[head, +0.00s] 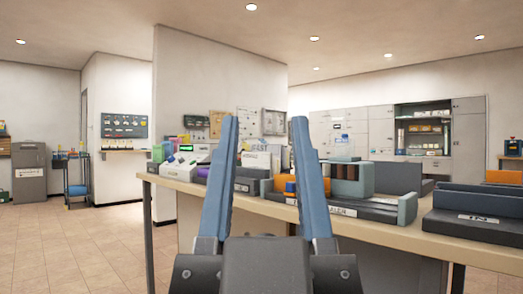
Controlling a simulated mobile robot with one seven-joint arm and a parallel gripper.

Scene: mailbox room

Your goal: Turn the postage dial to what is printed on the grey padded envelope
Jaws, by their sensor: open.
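My gripper (264,122) points forward in the middle of the head view, with its two blue fingers standing well apart and nothing between them. A long counter (390,236) with a pale top lies ahead, beyond the fingers. I cannot make out the postage dial or the grey padded envelope. The fingers hide part of the items on the counter.
The counter holds a dark tray marked "IN" (480,219), a dark sorter with a blue-grey side (407,209), and several small coloured items. Grey cabinets (468,125) stand at the back right. A blue cart (77,178) stands left; tiled floor (80,240) there is clear.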

